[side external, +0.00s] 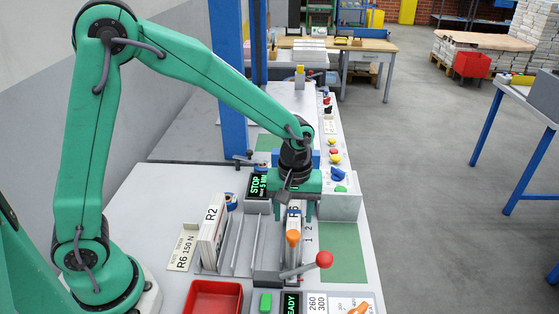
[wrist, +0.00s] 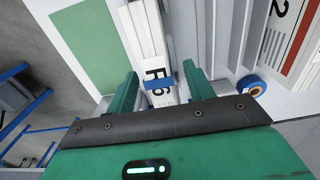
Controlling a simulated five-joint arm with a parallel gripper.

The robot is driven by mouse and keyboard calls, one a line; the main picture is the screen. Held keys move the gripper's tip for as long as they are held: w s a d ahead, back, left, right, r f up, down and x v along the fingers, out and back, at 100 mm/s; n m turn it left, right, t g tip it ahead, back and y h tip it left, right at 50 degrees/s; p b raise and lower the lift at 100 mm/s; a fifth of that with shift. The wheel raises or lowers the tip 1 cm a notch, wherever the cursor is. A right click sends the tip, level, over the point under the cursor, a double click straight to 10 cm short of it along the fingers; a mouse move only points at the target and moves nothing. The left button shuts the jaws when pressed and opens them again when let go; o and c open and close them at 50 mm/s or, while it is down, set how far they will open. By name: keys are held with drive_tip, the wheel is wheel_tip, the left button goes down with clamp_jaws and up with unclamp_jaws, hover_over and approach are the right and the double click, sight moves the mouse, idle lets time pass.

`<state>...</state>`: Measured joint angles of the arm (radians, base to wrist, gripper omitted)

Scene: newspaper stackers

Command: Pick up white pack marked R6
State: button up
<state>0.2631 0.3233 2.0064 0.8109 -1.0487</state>
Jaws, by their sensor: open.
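The white pack (wrist: 150,40) stands in a narrow slot below my gripper. Its end label, partly covered by a blue band (wrist: 160,84), appears to read R6. It also shows below the gripper in the side view, mostly hidden by the gripper and an orange knob. My gripper (wrist: 160,72) is open, with one green finger on each side of the pack's end. Gaps show between the fingers and the pack. In the side view my gripper (side external: 294,210) points down over the slot.
A white pack marked R2 (side external: 209,240) stands left of the slots, beside a plate reading R6 150 N (side external: 184,250). A lever with a red knob (side external: 324,260) and an orange knob (side external: 292,238) stand close by. A red tray (side external: 213,298) lies in front. A green pad (side external: 339,250) is clear.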

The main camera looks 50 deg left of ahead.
drive_tip(key=shift+f, duration=2.3)
drive_tip(key=shift+c, duration=0.4)
clamp_jaws()
